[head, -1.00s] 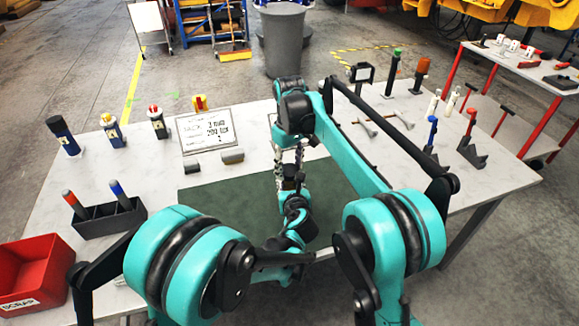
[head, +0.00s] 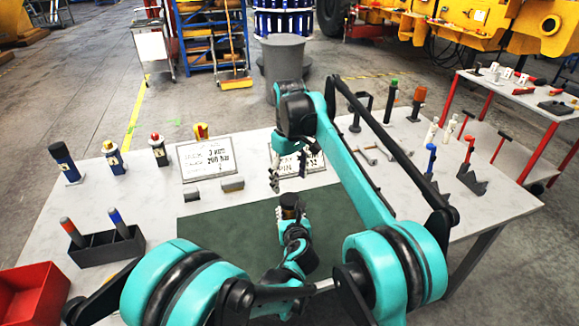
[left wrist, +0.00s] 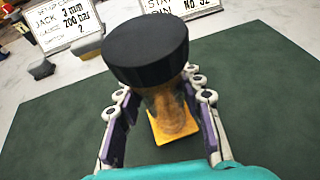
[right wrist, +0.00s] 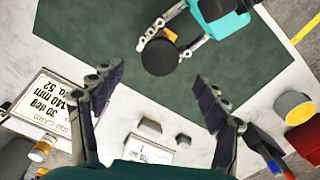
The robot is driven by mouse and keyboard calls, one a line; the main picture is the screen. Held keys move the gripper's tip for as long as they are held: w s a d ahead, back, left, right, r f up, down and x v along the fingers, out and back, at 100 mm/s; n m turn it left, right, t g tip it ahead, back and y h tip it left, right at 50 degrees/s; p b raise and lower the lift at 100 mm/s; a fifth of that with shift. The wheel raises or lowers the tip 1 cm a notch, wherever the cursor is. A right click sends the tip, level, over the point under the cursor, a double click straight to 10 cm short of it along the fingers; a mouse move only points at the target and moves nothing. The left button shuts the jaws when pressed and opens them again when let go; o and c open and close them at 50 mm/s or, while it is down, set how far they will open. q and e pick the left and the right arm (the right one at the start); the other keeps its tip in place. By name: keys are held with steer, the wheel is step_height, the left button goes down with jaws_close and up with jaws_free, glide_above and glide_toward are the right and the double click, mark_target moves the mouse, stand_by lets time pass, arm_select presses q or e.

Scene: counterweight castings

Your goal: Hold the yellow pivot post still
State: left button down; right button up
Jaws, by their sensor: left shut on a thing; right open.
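The yellow pivot post (left wrist: 172,127) has a broad black cap and a worn yellow body in the left wrist view. My left gripper (left wrist: 162,103) is shut on it, with a finger on each side below the cap. In the head view the post's dark cap (head: 289,200) stands over the green mat. The cap also shows from above in the right wrist view (right wrist: 159,57). My right gripper (head: 288,170) is open and empty, above and beyond the post, apart from it. In the right wrist view its fingers (right wrist: 160,78) are spread wide.
The green mat (head: 215,228) is otherwise clear. Two lettered cards (head: 205,158) and small grey blocks (head: 233,184) lie behind it. Several capped bottles (head: 112,157) stand at back left. A black holder (head: 105,247) and red bin (head: 35,290) are left. Tools (head: 473,178) stand at right.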

step_height(320, 180, up, 5)
steer(key=shift+r, duration=0.1)
stand_by(0.3)
arm_select(q)
steer(key=c, duration=0.9)
jaws_free()
steer(key=v, duration=1.2)
